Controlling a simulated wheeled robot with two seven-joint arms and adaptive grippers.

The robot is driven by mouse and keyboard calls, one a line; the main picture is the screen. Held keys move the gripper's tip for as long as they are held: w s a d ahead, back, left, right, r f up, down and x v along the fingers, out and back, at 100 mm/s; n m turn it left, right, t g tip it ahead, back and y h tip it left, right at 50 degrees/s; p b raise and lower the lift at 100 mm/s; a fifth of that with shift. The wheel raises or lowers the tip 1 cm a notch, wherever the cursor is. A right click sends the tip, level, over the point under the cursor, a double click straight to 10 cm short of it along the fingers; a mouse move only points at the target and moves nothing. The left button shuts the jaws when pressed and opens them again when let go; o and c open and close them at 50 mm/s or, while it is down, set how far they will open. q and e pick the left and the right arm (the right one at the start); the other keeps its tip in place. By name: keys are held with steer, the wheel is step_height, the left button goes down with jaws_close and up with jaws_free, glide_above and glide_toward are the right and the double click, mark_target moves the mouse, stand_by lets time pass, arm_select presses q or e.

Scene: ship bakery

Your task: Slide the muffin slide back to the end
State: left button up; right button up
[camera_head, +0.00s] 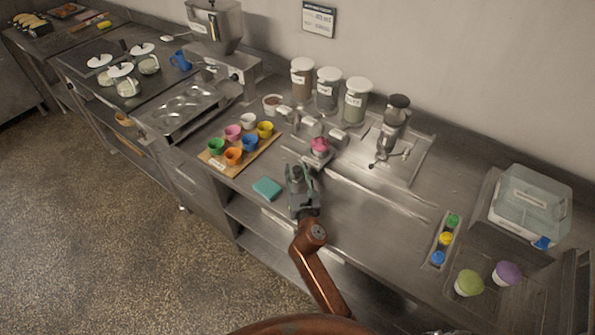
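A metal carriage carrying a pink-topped muffin (320,145) sits on the counter, at the upper end of a long flat metal strip (378,189) that runs down to the right. I take this to be the muffin slide. My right gripper (297,170) is over the counter just in front of and below the pink muffin, with its fingers pointing toward the back wall. A small grey part shows between its fingers, and I cannot tell whether they touch it. My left gripper is out of view.
A wooden board (233,166) with colored cups and a teal block (267,188) lie left of my gripper. Behind stand lidded jars (327,90) and a grinder-like device (390,130).

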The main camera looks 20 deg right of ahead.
jaws_close()
stand_by(0.3)
